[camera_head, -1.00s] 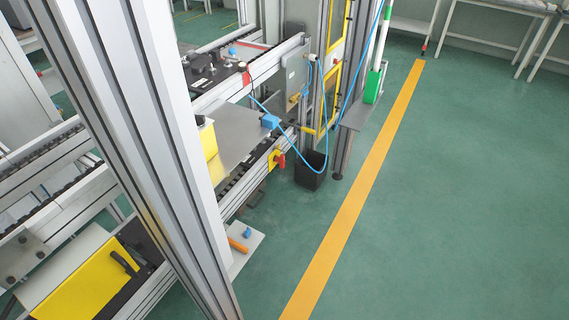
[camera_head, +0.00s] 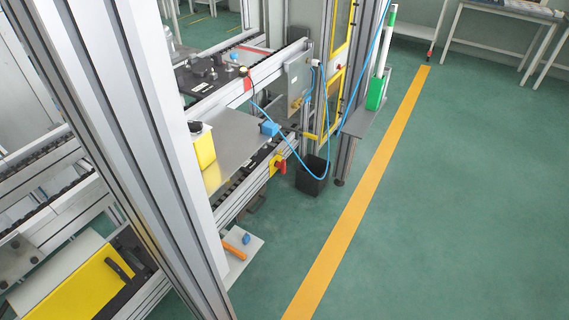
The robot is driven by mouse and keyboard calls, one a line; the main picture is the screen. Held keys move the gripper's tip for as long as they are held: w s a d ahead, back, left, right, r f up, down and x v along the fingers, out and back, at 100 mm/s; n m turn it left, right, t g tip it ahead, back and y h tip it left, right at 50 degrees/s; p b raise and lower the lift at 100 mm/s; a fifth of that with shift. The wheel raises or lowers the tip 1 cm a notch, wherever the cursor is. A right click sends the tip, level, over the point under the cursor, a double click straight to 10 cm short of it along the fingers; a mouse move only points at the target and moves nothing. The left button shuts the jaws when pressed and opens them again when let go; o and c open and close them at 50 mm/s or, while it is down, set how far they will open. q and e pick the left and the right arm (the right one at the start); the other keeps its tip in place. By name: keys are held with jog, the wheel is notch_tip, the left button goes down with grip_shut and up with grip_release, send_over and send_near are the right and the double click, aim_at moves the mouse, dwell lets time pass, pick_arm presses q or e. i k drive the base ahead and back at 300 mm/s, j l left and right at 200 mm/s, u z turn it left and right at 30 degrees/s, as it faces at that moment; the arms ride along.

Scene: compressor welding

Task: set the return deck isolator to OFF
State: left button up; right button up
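The isolator (camera_head: 280,166) is a red rotary handle on a yellow plate. Neither of my grippers shows in the head view.
A large aluminium post (camera_head: 150,150) stands close on the left. A black bin (camera_head: 312,176) stands on the floor right of the isolator. A blue hose (camera_head: 322,140) hangs above the bin. A grey plate with an orange-handled tool (camera_head: 235,251) juts out low. Green floor (camera_head: 460,200) lies clear to the right.

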aim_at(282, 165)
jog(key=i+l, duration=0.2)
jog(key=l, duration=0.15)
jog(key=i+l+u, duration=0.15)
jog(key=l, duration=0.2)
jog(key=i+l, duration=0.25)
jog(key=i+l+u, duration=0.15)
jog(key=l, duration=0.3)
jog(key=i+l, duration=0.2)
jog(key=l, duration=0.2)
jog(key=i+l+u, duration=0.15)
jog(key=l, duration=0.2)
